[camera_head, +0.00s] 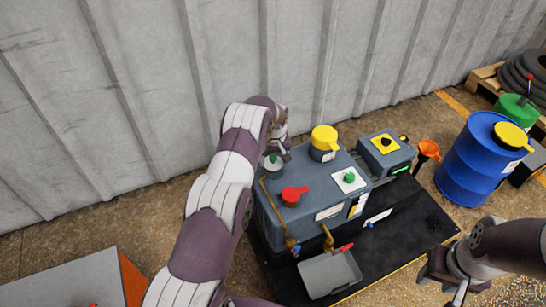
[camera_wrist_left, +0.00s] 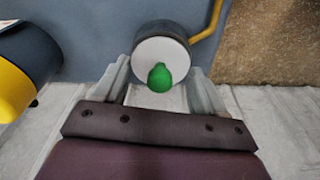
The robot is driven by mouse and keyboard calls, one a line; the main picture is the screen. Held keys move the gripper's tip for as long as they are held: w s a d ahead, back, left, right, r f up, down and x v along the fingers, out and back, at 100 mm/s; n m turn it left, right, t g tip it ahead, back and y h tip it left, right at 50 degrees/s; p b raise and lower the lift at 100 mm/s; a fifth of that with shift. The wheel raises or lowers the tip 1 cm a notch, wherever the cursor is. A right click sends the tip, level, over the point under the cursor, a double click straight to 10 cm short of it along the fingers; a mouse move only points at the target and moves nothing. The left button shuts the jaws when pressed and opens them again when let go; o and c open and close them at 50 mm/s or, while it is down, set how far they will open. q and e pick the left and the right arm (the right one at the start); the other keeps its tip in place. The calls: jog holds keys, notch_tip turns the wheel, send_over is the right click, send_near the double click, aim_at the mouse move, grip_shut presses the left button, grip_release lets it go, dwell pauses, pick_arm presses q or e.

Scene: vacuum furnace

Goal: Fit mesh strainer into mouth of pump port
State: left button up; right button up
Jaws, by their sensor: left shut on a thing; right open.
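A grey pump unit (camera_head: 318,172) stands on a black tray. At its back left corner is a short dark grey cylindrical port (camera_head: 273,167) with a pale round top and a green knob (camera_head: 273,158). My left gripper (camera_head: 281,150) is at this port, partly hidden by its own arm. In the left wrist view its fingers (camera_wrist_left: 160,90) flank the green-knobbed piece (camera_wrist_left: 160,75), and it is shut on that piece. No mesh shows, so I cannot tell whether this is the strainer or how deep it sits. My right gripper (camera_head: 443,285) is open and empty at lower right.
A yellow cap (camera_head: 325,137), a red handle (camera_head: 292,194) and another green knob (camera_head: 349,177) rise from the unit's top. A grey bin (camera_head: 328,274) sits in front. A blue drum (camera_head: 476,165) and orange funnel (camera_head: 428,149) stand to the right. A corrugated wall closes the back.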

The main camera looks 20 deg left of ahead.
pick_arm(q)
jog(key=shift+f, duration=0.25)
jog(key=o, duration=1.1)
jog(key=r+p, duration=0.1)
jog(key=r, duration=0.3)
jog(key=s+r+p, duration=0.1)
jog(key=r, duration=0.3)
jog(key=d+r, duration=0.1)
jog(key=r, duration=0.3)
jog(key=shift+s+r+p, duration=0.15)
jog(key=shift+r+p, duration=0.15)
jog(key=shift+p, duration=0.1)
jog(key=shift+f, duration=0.1)
